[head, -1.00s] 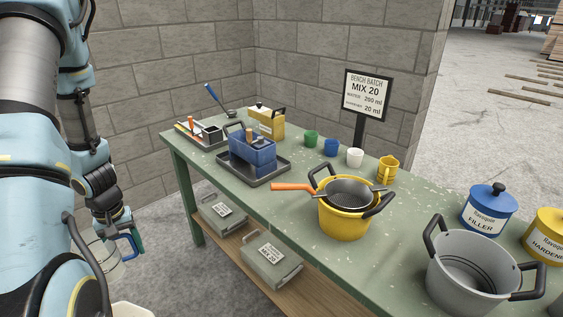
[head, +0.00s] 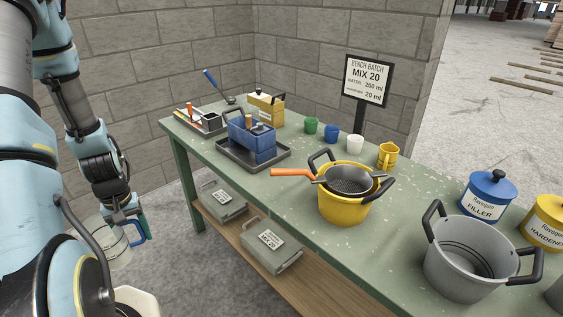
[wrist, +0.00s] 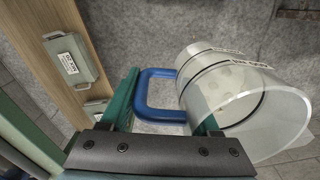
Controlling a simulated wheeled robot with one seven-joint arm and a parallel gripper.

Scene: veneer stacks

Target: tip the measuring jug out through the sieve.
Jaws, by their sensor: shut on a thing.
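The measuring jug (head: 112,247) is clear with a blue handle, low at the left in the head view, off the bench's left side. My gripper (head: 138,225) is shut on its handle. The wrist view shows the jug (wrist: 245,105) close up, with the blue handle between the green fingers of my gripper (wrist: 168,100). I cannot tell what the jug holds. The sieve (head: 350,181), dark mesh with an orange handle, rests across the top of the yellow pot (head: 342,209) on the bench, well to the right of my gripper.
A sign (head: 368,80) stands behind. Grey boxes (head: 270,250) sit on the lower shelf.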

